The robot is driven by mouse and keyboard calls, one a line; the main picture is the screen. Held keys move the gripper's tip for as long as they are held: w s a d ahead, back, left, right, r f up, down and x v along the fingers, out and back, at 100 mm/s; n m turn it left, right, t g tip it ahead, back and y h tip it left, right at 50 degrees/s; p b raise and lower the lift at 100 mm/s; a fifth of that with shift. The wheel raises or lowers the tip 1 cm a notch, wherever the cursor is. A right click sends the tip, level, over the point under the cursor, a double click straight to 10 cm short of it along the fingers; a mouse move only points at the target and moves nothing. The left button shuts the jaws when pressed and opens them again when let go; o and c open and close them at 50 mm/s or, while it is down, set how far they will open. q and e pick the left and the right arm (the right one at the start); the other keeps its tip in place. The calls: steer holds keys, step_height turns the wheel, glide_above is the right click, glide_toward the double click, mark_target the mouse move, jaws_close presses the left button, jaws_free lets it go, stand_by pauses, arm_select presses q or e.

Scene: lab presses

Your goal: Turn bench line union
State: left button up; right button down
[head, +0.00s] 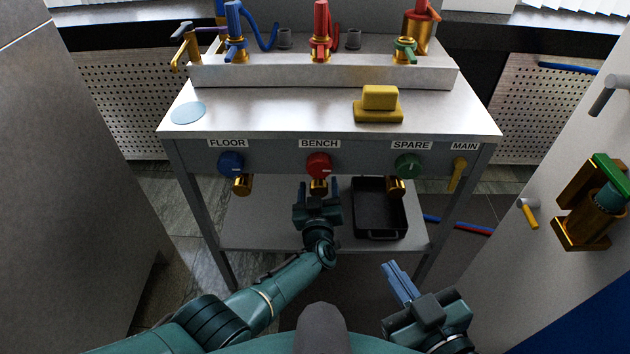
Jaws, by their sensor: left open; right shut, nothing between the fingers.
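The BENCH label (319,144) is on the bench's front panel, with a red round knob (318,165) under it. A brass union (318,186) hangs below that knob, partly hidden by my gripper. My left gripper (319,188) is open, its two fingers upright on either side of the brass union. I cannot tell whether they touch it. My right gripper (399,281) is shut and empty, low in front of the bench and to the right.
Brass fittings hang under the blue FLOOR knob (231,163) and green SPARE knob (408,165). A yellow MAIN lever (457,174) is at right. A black tray (380,218) sits on the lower shelf (270,228). A yellow block (379,104) stands on the bench top.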

arm_select(q)
steer(key=shift+w, duration=0.2)
steer(key=shift+c, duration=0.5)
steer(key=c, duration=0.9)
steer(key=m, duration=0.4)
steer(key=shift+r, duration=0.1)
steer(key=o, duration=1)
steer(key=shift+s, duration=0.15)
